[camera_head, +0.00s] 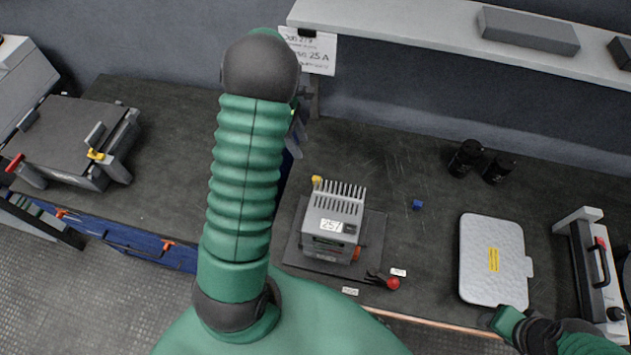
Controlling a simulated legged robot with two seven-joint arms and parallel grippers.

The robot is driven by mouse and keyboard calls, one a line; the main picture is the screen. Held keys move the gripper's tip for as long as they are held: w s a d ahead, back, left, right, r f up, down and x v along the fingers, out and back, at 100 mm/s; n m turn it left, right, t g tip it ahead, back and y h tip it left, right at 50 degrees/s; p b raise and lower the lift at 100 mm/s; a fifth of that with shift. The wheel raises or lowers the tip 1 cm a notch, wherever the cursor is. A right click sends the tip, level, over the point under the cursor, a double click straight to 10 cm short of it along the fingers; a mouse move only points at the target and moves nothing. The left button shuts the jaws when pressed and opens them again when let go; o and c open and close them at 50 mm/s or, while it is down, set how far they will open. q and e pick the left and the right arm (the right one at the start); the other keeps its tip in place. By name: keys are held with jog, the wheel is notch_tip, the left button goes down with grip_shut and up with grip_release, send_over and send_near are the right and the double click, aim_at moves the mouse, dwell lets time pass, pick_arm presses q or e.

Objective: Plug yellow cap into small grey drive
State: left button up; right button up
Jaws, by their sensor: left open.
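My left gripper (300,124) is mostly hidden behind the end of my green left arm. It is open, above the bench behind and left of the drive. My right arm's end (505,321) shows at the lower right; its fingers are not clear.
A small blue block (417,204) lies right of the drive. A red-knobbed lever (393,283) is in front of it. A pale case (478,262), two black cylinders (466,158) and a shelf (420,38) are to the right. A grey clamped device (70,140) stands at left.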

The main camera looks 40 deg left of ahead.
pick_arm(q)
jog(key=x, duration=1.1)
jog(key=shift+f+b, duration=0.15)
jog(key=shift+b, duration=0.2)
jog(key=shift+w+d+f, duration=0.1)
jog(key=shift+d, duration=0.3)
jog(key=shift+a+f, duration=0.1)
jog(key=shift+f, duration=0.05)
jog(key=x, duration=0.5)
jog(key=shift+a+f, duration=0.1)
jog(key=shift+a, duration=0.2)
jog(key=shift+d, duration=0.1)
grip_shut()
